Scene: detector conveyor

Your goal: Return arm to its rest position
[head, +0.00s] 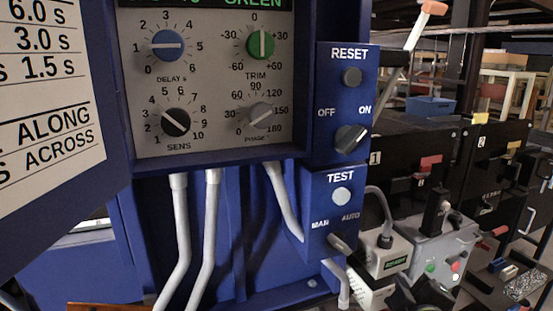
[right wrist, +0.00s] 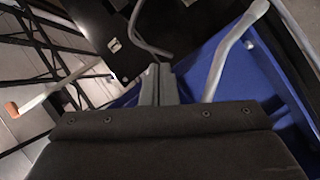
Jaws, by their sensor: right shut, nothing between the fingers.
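My right gripper (right wrist: 157,84) shows in the right wrist view, its two grey fingers together with nothing between them. It points toward a blue surface (right wrist: 255,82) with a white conduit (right wrist: 222,60). In the head view I cannot clearly make out its fingertips. My left gripper is in neither view. The control panel (head: 215,148) fills the upper left of the head view. It has a blue delay knob (head: 168,45), a green trim knob (head: 260,43), a black sens knob (head: 176,121) and a grey phase knob (head: 260,114).
A reset button (head: 351,76), an off/on switch (head: 350,138), a test button (head: 342,196) and a man/auto switch (head: 340,243) sit on the panel's right. A grey box (head: 438,245) stands at lower right. An orange-tipped white lever (right wrist: 38,98) crosses the wrist view's left side.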

